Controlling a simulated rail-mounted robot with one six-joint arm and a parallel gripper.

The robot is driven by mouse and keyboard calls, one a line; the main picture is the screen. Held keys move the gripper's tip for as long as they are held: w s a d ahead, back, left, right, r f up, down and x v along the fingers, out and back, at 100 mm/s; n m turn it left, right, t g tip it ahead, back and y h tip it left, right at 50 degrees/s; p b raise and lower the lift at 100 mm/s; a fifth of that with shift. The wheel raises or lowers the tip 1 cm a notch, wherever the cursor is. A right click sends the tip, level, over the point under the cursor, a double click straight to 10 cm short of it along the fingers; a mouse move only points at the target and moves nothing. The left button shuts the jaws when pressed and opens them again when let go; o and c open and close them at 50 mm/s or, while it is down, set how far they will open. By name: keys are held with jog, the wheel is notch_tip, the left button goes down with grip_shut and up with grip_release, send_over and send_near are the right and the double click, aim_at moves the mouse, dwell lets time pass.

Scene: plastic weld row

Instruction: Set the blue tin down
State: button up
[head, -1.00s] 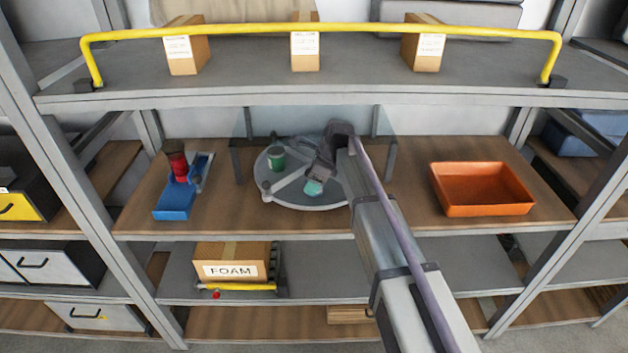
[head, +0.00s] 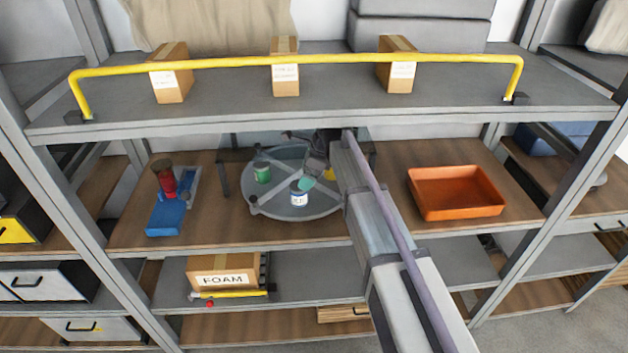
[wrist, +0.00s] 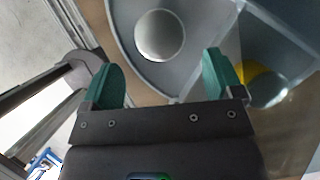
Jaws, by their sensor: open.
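The blue tin (head: 298,199), white with a blue label, stands upright on the round grey divided turntable (head: 268,209), in its front section. In the wrist view the tin's pale round top (wrist: 160,35) is just beyond my fingertips. My gripper (head: 307,181) is beside and behind the tin in the head view. In the wrist view its two teal fingers (wrist: 162,62) are spread wide with nothing between them. A green tin (head: 262,173) stands in the left section. A yellow item (head: 329,177) is partly hidden behind my arm and also shows in the wrist view (wrist: 258,82).
A clear cover on dark legs (head: 224,180) stands over the turntable's rear. A blue tray with a red item (head: 166,216) lies left, an orange bin (head: 458,208) right. A yellow rail (head: 300,62) runs along the shelf above. Bare wood lies between turntable and bin.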

jog(key=s+d+n+h, duration=0.1)
jog(key=s+d+n, duration=0.5)
jog(key=s, duration=0.3)
jog(key=s+d+f+n+h, duration=0.1)
jog(key=s+d+n+h, duration=0.1)
jog(key=s+d+n, duration=0.4)
jog(key=s+d+n+h, duration=0.1)
jog(key=s+d+n, duration=0.5)
jog(key=s, duration=0.6)
jog(key=shift+s+d+f+n+g+h, duration=0.25)
jog(key=shift+s+n+g+h, duration=0.1)
jog(key=shift+n, duration=0.35)
